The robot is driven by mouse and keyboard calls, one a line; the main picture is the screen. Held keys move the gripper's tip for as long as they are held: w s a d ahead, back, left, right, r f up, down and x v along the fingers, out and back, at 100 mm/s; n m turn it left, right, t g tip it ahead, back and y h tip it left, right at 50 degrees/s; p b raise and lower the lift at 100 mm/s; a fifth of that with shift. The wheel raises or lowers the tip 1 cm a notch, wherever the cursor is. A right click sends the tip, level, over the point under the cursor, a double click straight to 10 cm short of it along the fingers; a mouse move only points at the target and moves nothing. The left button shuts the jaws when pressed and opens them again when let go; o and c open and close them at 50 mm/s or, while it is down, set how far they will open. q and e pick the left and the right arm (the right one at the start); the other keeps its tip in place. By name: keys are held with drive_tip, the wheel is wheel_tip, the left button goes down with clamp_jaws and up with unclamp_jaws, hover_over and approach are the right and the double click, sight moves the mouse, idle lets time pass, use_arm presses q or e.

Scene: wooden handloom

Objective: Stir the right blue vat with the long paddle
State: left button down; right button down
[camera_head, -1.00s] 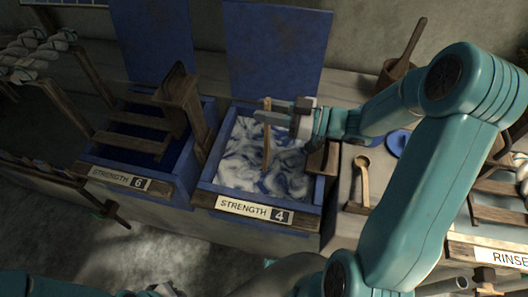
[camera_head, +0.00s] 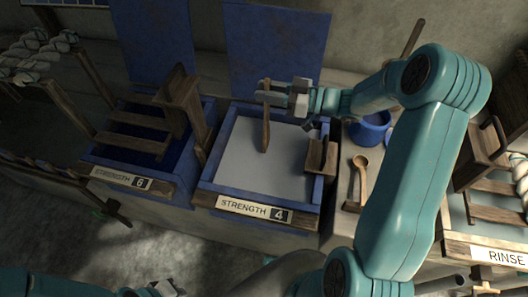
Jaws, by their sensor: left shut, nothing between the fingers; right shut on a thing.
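The right blue vat (camera_head: 212,167), labelled STRENGTH 4, stands in the middle and holds a plain, pale grey surface. My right gripper (camera_head: 268,90) is over the far part of this vat. It is shut on the long wooden paddle (camera_head: 266,128), which hangs nearly upright. The paddle's lower end is over or in the grey surface; I cannot tell how deep. My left gripper (camera_head: 158,289) shows only partly at the bottom edge, shut and empty, far from the vats.
The left vat (camera_head: 170,187), labelled STRENGTH 6, has dark blue contents and wooden slats. Right of the middle vat are a wooden spoon (camera_head: 360,180) and a blue bowl (camera_head: 370,133). A RINSE basin (camera_head: 470,248) stands at the far right. Twisted white yarn hangs at the upper left.

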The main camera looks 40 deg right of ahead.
wheel_tip(320, 180, up, 19)
drive_tip(key=p, duration=1.5)
